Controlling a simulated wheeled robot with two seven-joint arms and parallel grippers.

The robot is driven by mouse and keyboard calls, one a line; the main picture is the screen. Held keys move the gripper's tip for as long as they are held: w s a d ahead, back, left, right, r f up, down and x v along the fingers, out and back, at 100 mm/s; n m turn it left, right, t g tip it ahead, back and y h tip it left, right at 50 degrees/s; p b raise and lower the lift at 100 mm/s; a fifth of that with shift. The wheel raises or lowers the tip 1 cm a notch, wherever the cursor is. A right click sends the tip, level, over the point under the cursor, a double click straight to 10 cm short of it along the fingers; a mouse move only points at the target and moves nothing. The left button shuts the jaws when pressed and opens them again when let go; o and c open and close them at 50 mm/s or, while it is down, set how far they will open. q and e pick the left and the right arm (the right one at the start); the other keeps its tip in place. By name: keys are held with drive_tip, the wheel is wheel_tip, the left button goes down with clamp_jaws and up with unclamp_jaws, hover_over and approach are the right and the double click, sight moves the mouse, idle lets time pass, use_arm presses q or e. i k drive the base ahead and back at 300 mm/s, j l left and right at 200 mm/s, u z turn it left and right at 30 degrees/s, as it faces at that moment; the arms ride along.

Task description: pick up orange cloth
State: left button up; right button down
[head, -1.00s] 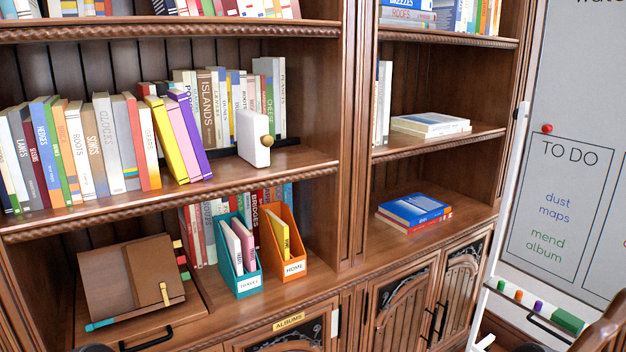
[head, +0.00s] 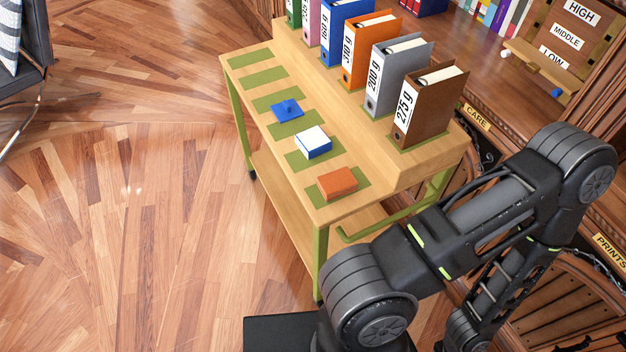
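A flat orange block-like piece (head: 337,183), which looks like the folded orange cloth, lies on a green mat at the near end of the wooden trolley's lower top step. A blue and white block (head: 313,143) and a blue piece with a small knob (head: 287,110) lie on mats farther along. One of my arms crosses the right side of the head view, in front of the trolley's near right corner. Neither gripper's fingers show.
The trolley (head: 262,135) has green legs and a lower shelf. Several labelled binders, including a brown one (head: 430,105), stand on its raised back step. Bookcases (head: 590,190) stand at right. A dark chair (head: 25,70) is at upper left. Open wood floor (head: 130,220) lies left.

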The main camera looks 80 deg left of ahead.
sight(335, 184)
drive_tip(key=u, duration=0.9)
drive_tip(key=j+u, duration=0.1)
drive_tip(key=u, duration=0.8)
drive_tip(key=i+u, duration=0.1)
drive_tip(key=u, duration=0.8)
